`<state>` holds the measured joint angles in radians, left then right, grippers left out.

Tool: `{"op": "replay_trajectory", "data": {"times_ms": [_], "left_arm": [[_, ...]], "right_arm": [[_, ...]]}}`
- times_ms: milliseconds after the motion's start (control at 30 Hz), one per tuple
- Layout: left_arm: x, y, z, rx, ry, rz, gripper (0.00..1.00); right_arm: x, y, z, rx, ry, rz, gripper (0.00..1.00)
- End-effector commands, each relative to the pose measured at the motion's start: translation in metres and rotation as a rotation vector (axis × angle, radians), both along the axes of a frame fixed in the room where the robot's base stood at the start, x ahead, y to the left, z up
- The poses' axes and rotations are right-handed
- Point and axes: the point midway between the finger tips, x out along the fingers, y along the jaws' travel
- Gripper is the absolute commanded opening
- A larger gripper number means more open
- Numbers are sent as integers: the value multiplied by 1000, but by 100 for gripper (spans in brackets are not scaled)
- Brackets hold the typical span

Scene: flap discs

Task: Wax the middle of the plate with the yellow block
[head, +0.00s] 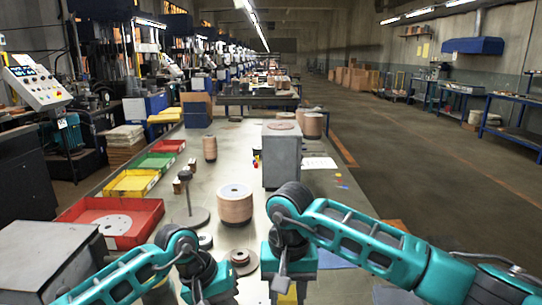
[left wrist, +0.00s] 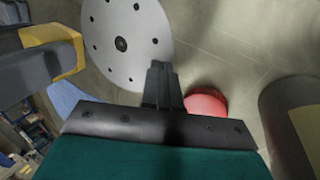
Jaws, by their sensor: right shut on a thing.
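The plate (left wrist: 105,35) is a pale round disc with a dark centre hole and a ring of small holes, at the top of the left wrist view; my arms seem to hide it in the head view. The yellow block (left wrist: 62,40) is at the left in that view, beside the plate's edge, in the jaws of my right gripper. A bit of the block (head: 288,298) shows under my right gripper (head: 287,288) in the head view. My left gripper (left wrist: 161,85) has its dark fingers together, with nothing seen between them, just below the plate's rim. It also shows in the head view (head: 208,292).
A red round thing (left wrist: 207,103) lies close right of my left fingers. On the bench are a disc stack (head: 235,205), a spindle on a round base (head: 188,195), a grey box (head: 282,158), and red (head: 135,208), yellow (head: 130,184) and green (head: 154,163) trays.

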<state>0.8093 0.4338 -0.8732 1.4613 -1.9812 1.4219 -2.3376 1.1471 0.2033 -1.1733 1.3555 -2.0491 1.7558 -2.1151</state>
Motion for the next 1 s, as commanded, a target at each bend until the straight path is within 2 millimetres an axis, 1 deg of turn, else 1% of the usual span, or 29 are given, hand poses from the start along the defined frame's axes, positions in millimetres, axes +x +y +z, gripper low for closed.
{"op": "replay_trajectory", "data": {"times_ms": [267,433,900,1000], "left_arm": [[0,0,-6,0,0,1,0],[0,0,-6,1,1,0,0],[-1,0,-7,1,2,-1,0],[-1,0,-7,1,2,-1,0]], "right_arm": [[0,0,0,0,0,0,6],[2,2,0,0,0,0,6],[32,24,0,0,0,-1,6],[35,27,0,0,-1,0,6]]}}
